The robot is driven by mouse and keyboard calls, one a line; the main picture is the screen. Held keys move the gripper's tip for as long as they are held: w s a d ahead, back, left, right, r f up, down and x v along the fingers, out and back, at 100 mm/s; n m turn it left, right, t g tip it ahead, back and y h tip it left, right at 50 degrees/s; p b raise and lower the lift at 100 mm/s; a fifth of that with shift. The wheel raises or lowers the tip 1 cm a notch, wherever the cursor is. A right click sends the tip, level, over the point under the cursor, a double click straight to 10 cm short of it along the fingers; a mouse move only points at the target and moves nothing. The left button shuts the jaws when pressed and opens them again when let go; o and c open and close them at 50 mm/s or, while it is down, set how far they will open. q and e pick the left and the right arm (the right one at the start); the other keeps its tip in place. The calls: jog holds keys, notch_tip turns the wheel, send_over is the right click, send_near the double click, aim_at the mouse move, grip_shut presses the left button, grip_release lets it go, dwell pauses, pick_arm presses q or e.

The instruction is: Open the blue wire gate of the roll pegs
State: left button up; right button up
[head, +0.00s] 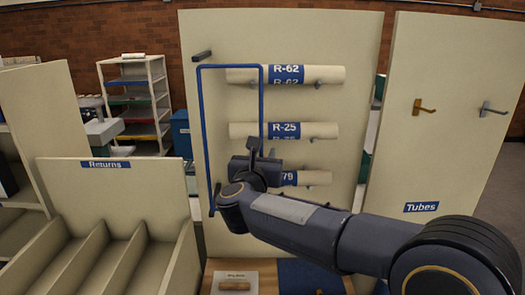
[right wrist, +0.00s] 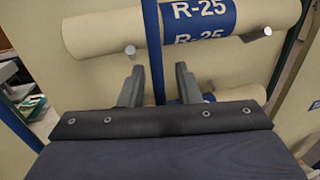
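The blue wire gate (head: 230,67) is a tall thin frame standing in front of the left part of the rolls on the peg board. Its left upright (head: 204,140) drops to the lower left, and its right upright (head: 262,105) runs down in front of the rolls. My right gripper (head: 256,148) is at the right upright's lower visible part. In the right wrist view, this upright (right wrist: 152,45) passes between the two spread fingers of my right gripper (right wrist: 158,85), with gaps on both sides. My left gripper is not in view.
Rolls labelled R-62 (head: 325,75) and R-25 (head: 320,130) rest on pegs, with a third below, partly hidden by my arm. A Returns divider bin (head: 110,185) stands at left. A Tubes panel (head: 450,160) with two empty pegs stands at right.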

jog(key=shift+w, duration=0.1)
grip_shut()
jog(key=shift+f, duration=0.1)
dwell(0.3)
